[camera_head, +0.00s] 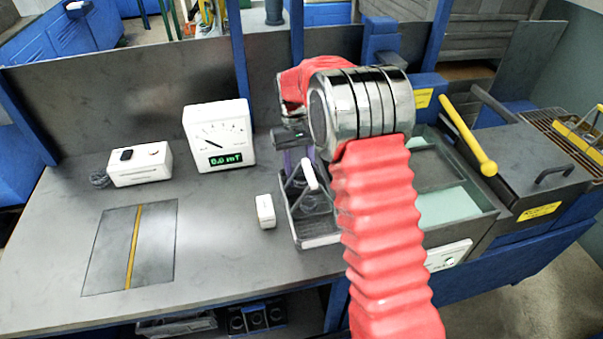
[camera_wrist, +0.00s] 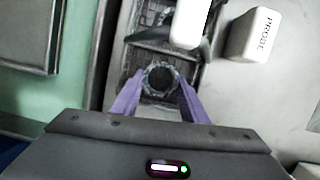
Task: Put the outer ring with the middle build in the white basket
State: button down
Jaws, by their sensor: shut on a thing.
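My gripper (camera_wrist: 160,84) has its two purple fingers shut on a ring (camera_wrist: 147,84) with a dark round middle. The ring lies over the wire basket (camera_wrist: 128,62) in the wrist view; I cannot tell whether it touches the basket floor. In the head view, my gripper (camera_head: 300,160) points down at the basket (camera_head: 318,241), which has grey wire walls and a white handle (camera_head: 309,174). The handle (camera_wrist: 190,22) also crosses the top of the wrist view. The held ring is not clear in the head view, and my arm hides part of the basket's right side.
A white probe block (camera_head: 265,211) stands just left of the basket and shows in the wrist view (camera_wrist: 252,36). A meter (camera_head: 219,135) reading 0.0 mT and a white switch box (camera_head: 140,164) stand further left. The green-floored machine tray (camera_head: 455,205) lies right.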

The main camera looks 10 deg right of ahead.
jog(key=shift+s+f, duration=0.1)
jog(key=shift+f, duration=0.35)
jog(key=shift+s+f, duration=0.1)
jog(key=shift+f, duration=0.2)
jog(key=c, duration=1.1)
grip_release()
jog(key=shift+o, duration=0.3)
jog(key=v, duration=1.2)
jog(key=shift+r, duration=0.75)
